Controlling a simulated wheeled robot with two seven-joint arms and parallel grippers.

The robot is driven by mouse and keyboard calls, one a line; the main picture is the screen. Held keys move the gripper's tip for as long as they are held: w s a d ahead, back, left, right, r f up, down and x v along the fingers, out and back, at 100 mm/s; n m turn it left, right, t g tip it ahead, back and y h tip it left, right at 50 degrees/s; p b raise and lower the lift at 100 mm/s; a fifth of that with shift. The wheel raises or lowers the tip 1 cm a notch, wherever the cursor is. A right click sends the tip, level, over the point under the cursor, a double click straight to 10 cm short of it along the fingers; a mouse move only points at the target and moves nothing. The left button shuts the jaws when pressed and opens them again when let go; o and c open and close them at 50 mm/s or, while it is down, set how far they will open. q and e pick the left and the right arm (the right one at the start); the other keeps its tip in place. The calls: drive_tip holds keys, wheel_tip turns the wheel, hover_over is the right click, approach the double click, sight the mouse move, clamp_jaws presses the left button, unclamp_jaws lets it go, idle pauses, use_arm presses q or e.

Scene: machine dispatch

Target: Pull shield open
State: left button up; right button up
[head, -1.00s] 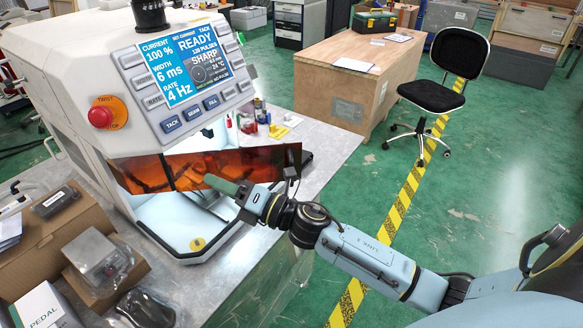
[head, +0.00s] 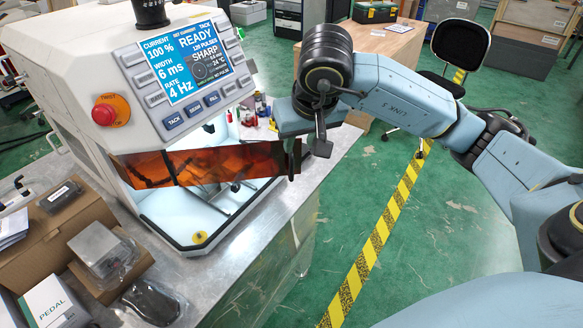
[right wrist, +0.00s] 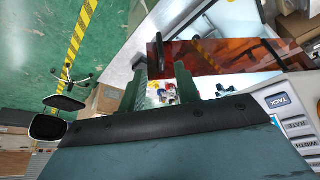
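The shield (head: 205,163) is a long amber, see-through panel across the front of the white machine's lit work opening. It also shows in the right wrist view (right wrist: 228,57), beyond the fingers. My right gripper (head: 287,132) is at the shield's right end in the head view, with its fingers largely hidden there. In the right wrist view its two green fingers (right wrist: 162,78) stand apart with nothing clearly held between them. The shield's end edge appears between the fingertips, but I cannot tell whether they touch it. My left gripper is not in view.
The machine's control panel (head: 190,75) with screen and buttons is above the shield, with a red stop knob (head: 105,114) to its left. Cardboard boxes (head: 65,225) fill the bench's left front. A chair (head: 455,60) and wooden crate (head: 385,48) stand behind my right arm.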

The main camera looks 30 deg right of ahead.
sight(292, 167)
drive_tip(key=p+x, duration=0.1)
drive_tip(key=x, duration=1.2)
drive_tip(key=shift+a, duration=0.1)
clamp_jaws()
